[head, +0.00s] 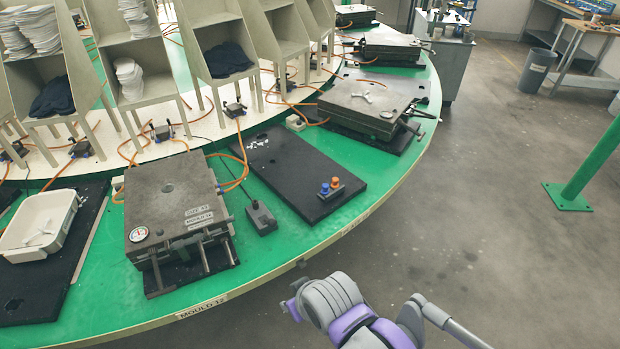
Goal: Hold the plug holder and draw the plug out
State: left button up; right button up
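A small dark holder (344,190) lies on a black mat on the green carousel, right of the middle. A blue plug (325,188) and an orange plug (335,183) stand upright side by side in it. My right arm comes in at the bottom right. Its gripper end (292,306) is beyond the carousel's front edge, below and apart from the holder. The fingers are mostly hidden by the wrist, so their opening does not show. My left gripper is not in view.
A closed mould (170,190) stands left of the mat (285,165), with a small black box (261,218) and orange hoses between. Another mould (355,105) stands behind. A white tray (25,232) is at far left. Grey floor (480,210) is open at right, with a green post (592,165).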

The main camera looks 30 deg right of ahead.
aim_at(324, 186)
jog(key=i+l, duration=0.1)
jog(key=l, duration=0.65)
jog(key=i+l, duration=0.15)
jog(key=l, duration=0.6)
jog(key=i+l+u, duration=0.1)
jog(key=l, duration=0.65)
jog(key=i+l, duration=0.1)
jog(key=l, duration=0.65)
